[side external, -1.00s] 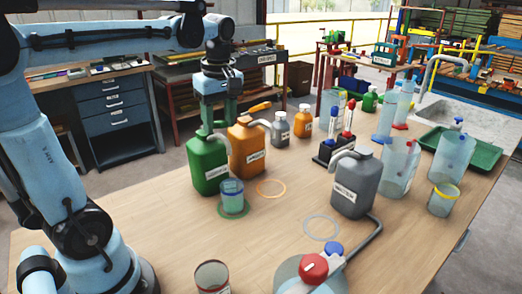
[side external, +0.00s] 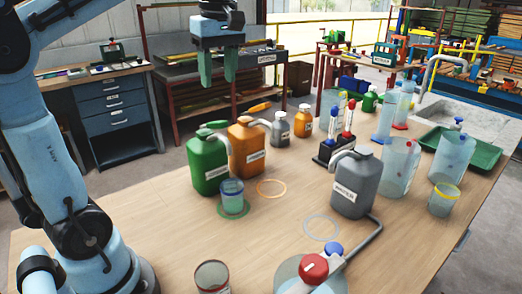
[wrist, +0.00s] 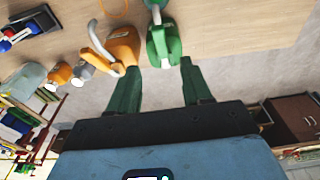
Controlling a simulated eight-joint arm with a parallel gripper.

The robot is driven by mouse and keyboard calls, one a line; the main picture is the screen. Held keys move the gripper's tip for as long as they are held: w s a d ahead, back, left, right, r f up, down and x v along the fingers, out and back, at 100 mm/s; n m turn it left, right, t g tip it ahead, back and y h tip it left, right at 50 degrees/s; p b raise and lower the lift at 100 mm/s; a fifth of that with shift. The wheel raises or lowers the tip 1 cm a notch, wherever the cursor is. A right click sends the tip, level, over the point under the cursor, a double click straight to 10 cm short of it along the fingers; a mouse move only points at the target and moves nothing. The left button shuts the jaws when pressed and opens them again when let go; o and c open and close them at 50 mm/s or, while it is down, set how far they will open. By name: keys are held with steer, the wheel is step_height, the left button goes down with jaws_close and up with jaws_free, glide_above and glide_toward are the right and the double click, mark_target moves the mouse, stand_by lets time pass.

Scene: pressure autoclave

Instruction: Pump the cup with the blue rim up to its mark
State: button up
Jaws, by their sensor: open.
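The cup with the blue rim (side external: 232,197) stands upright on a green ring on the table, in front of the green pump jug (side external: 208,166). It looks tinted blue inside; I cannot make out its mark or exact level. The green jug's pump head (side external: 214,125) is on top, its spout reaching toward the cup. My gripper (side external: 217,86) is open and empty, well above the green jug and apart from it.
An orange pump jug (side external: 248,150) stands close beside the green one, with an empty orange ring (side external: 272,189) before it. A grey pump jug (side external: 353,186) and a yellow-rimmed cup (side external: 444,200) are to the right. A red-rimmed cup (side external: 212,276) is at the front.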

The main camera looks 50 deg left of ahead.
steer(key=shift+c, duration=0.5)
steer(key=shift+a+r, duration=0.1)
steer(key=shift+r, duration=0.2)
steer(key=shift+c, duration=1.2)
steer(key=r, duration=0.1)
steer(key=a+r, duration=0.1)
steer(key=r, duration=0.2)
steer(key=shift+w+a, duration=0.1)
steer(key=shift+a, duration=0.25)
jaws_close()
glide_above(214, 125)
steer(key=w, duration=0.1)
steer(key=f, duration=1.1)
steer(key=shift+w+a+f, duration=0.1)
steer(key=shift+a, duration=0.25)
steer(key=shift+d+f, duration=0.3)
steer(key=shift+f, duration=0.55)
steer(key=shift+d, duration=0.1)
